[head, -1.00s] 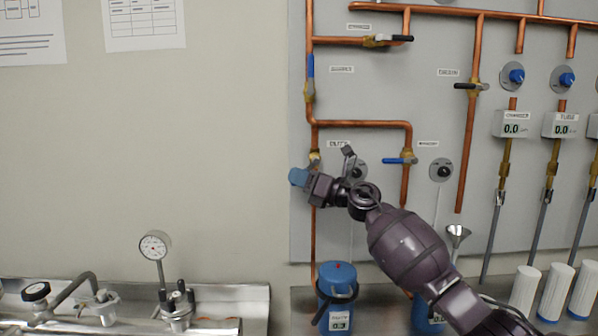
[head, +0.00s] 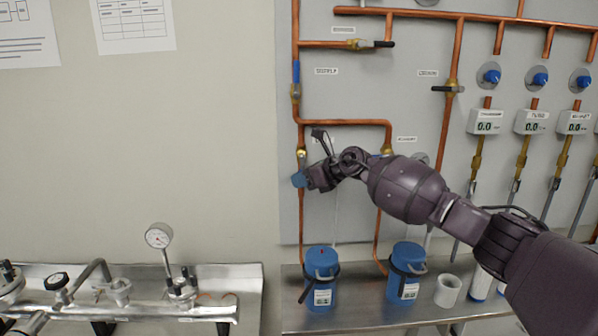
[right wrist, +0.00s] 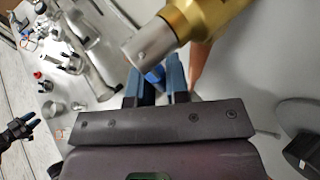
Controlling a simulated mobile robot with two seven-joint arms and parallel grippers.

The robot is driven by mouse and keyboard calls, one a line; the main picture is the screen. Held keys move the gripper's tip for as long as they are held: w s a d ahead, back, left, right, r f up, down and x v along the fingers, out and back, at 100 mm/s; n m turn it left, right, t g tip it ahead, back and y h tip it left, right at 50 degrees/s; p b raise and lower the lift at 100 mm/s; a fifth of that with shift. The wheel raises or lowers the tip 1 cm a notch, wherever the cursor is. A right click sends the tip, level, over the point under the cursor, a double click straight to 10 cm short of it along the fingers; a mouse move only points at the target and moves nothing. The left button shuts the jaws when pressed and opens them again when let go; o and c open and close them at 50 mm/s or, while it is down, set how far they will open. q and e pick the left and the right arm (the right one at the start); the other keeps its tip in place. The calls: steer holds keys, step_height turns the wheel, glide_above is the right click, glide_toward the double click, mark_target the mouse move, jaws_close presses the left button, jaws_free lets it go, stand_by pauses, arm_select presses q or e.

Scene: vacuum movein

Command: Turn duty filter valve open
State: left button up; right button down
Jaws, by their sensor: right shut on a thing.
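The duty filter valve is a brass body (head: 301,155) on the left copper pipe, beside a small label partly covered by my arm. My right gripper (head: 299,180) is just below that body in the head view. In the right wrist view its blue fingers (right wrist: 159,88) are shut on a blue handle (right wrist: 155,75), and the brass valve body (right wrist: 195,20) is close above them. The handle's angle is mostly hidden by the fingers. My left gripper (right wrist: 30,121) shows small at the left edge of the right wrist view, its tips apart and empty, away from the panel.
Another valve with a blue handle (head: 296,73) is higher on the same pipe. Blue canisters (head: 322,280) (head: 408,272) stand on the steel bench below. A dial gauge (head: 159,236) stands at left.

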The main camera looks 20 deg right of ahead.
steer(key=shift+d+h, duration=0.15)
steer(key=shift+h, duration=0.15)
steer(key=c, duration=1.1)
jaws_free()
